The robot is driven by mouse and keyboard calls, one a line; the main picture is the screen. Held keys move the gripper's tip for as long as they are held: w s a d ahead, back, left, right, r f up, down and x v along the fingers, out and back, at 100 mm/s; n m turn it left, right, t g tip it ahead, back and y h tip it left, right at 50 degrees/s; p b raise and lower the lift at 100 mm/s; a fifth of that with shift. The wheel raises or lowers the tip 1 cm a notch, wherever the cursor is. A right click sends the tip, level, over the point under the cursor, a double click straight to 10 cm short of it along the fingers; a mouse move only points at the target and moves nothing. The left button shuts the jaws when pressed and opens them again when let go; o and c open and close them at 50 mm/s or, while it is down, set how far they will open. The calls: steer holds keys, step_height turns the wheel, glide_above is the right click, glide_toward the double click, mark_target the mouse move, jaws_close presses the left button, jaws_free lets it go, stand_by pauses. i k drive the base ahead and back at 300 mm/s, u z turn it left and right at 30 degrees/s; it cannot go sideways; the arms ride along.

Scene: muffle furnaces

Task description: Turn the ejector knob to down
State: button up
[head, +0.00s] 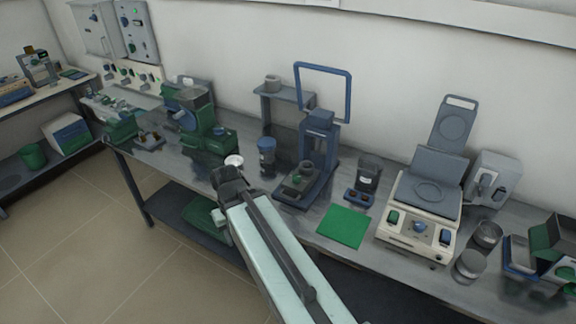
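My arm reaches from the bottom of the head view toward the bench, and my gripper (230,172) is at its far end, at the bench's front edge. A small white round piece (233,160) shows at its tip; I cannot tell whether it is held, behind it or part of it. The fingers are too small to judge. No knob is readably marked as the ejector. The cream-based machine (410,240) at right has a green knob (393,216), a blue knob (419,227) and a dark blue knob (445,237) on its front, all apart from my gripper.
The grey bench (330,190) runs along the wall. A blue-framed press (318,150) stands beyond my arm, with a blue-lidded jar (267,154) beside it. A green mat (344,226) lies right of my arm. A green machine (195,118) stands at left. Open floor (90,240) lies front left.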

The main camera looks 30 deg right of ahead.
mark_target(296, 179)
steer(key=z, duration=0.25)
steer(key=i, duration=0.6)
steer(key=z, duration=0.5)
steer(key=k, duration=0.7)
steer(key=z, duration=0.2)
steer(key=i, duration=0.7)
steer(key=u, duration=0.1)
